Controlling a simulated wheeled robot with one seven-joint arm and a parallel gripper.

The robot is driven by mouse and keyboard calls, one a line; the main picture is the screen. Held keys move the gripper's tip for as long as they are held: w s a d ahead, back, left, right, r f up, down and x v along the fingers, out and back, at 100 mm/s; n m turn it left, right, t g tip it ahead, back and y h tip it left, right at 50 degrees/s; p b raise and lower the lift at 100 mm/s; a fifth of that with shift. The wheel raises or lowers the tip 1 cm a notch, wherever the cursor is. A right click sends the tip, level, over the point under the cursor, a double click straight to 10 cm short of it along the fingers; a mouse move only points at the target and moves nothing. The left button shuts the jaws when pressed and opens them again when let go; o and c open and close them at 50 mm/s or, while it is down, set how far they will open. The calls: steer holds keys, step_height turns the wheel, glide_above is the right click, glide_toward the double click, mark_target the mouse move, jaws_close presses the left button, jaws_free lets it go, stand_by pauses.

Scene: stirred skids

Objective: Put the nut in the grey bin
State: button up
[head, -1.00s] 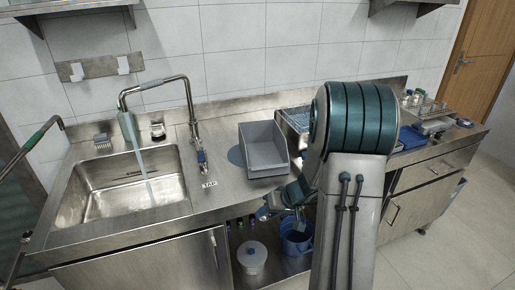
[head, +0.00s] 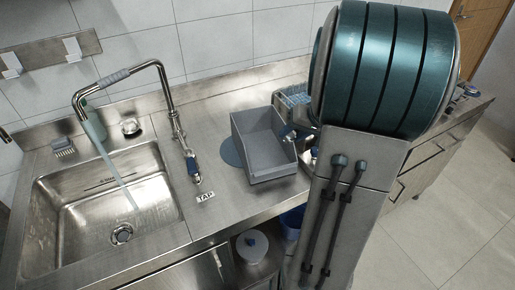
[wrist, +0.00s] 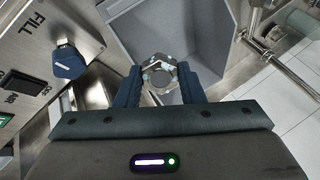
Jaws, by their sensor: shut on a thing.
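The nut (wrist: 160,72), a metal ring with light spots, is between the two dark blue fingers of my gripper (wrist: 160,86) in the wrist view. My gripper is shut on it. The grey bin (head: 272,171) is an open box on the steel counter in the head view. It also fills the area beyond the nut in the wrist view (wrist: 200,28). In the head view my gripper (head: 293,134) shows small at the bin's right rim, partly hidden by my arm; the nut cannot be made out there.
A sink (head: 105,205) with a tall tap (head: 160,85) is left of the bin. A wire basket (head: 291,97) stands behind the bin, partly hidden by my arm. A panel with a blue knob (wrist: 68,63) is at the wrist view's left. Counter between sink and bin is mostly clear.

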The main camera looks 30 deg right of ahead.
steer(key=w+a+f, duration=0.1)
steer(key=a+f, duration=0.1)
steer(key=w+a+f, duration=0.1)
steer(key=w+a, duration=0.1)
steer(key=a, duration=0.1)
steer(key=w+a+f+p, duration=0.1)
steer(key=w+a+f, duration=0.1)
steer(key=shift+a+f, duration=0.25)
steer(key=shift+f, duration=0.05)
step_height(320, 180, down, 4)
steer(key=shift+w+f, duration=0.1)
steer(key=shift+f+b, duration=0.2)
steer(key=shift+b, duration=0.4)
steer(key=shift+f, duration=0.1)
